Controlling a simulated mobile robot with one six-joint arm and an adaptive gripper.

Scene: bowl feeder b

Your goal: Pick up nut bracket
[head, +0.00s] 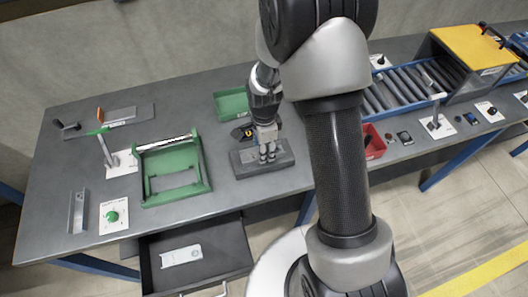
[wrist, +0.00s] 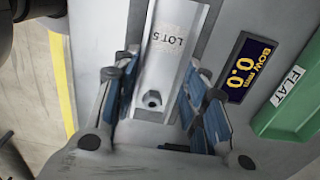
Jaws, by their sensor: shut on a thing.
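The silver channel-shaped bracket (wrist: 176,50), marked with a lot label and carrying a nut-like boss near its end, lies between my fingers in the wrist view. My gripper (wrist: 165,118) is shut on it, with blue-padded fingers on both sides. In the head view my gripper (head: 267,158) points down at the grey scale block (head: 247,170) at the table's middle. The bracket is hard to make out there, hidden by the fingers. I cannot tell whether it still touches the surface below.
A display reading 0.0 (wrist: 241,66) and a green bin marked FLAT (wrist: 285,102) are close right in the wrist view. A green fixture frame (head: 148,190) stands left. An open drawer (head: 215,262) holds a plate. A red bin (head: 373,145) and roller conveyor (head: 395,90) are right.

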